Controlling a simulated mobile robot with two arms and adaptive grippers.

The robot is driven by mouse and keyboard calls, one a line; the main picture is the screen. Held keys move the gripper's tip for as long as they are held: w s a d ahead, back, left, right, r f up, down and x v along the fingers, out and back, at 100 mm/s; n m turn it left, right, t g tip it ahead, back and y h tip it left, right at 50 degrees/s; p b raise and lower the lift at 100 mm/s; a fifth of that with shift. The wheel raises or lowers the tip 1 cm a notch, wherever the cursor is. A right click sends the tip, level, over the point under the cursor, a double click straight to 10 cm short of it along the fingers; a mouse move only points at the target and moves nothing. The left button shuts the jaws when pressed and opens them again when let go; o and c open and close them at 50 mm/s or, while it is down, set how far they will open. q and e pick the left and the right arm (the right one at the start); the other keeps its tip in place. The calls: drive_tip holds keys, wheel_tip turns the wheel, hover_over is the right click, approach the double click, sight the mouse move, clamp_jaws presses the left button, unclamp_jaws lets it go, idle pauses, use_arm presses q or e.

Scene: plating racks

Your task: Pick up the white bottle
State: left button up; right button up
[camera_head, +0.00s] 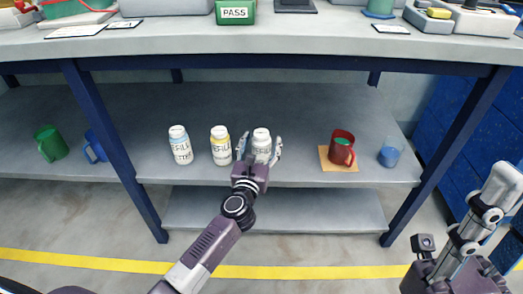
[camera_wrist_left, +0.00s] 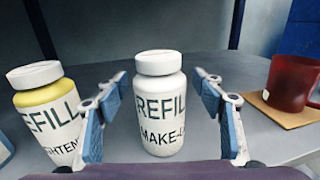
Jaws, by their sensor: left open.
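The white bottle (camera_head: 262,144) stands upright on the shelf under the table, at the right end of a row of three bottles. My left gripper (camera_head: 259,150) is open around it, one finger on each side. In the left wrist view, the white bottle (camera_wrist_left: 160,105) has a white cap and a label reading "REFILL MAKE-". It stands between the open fingers of the left gripper (camera_wrist_left: 160,95), with a visible gap on each side. Part of my right arm shows at the lower right of the head view, but I see no fingers there.
A yellow-banded bottle (camera_head: 220,148) stands close on the left, with a blue-banded bottle (camera_head: 180,147) beyond it. A red mug (camera_head: 340,150) on a tan mat and a blue cup (camera_head: 390,153) stand to the right. The tabletop (camera_head: 320,42) overhangs the shelf; blue legs frame it.

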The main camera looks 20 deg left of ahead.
use_arm(q)
drive_tip(key=c, duration=1.5)
drive_tip(key=shift+r, duration=0.1)
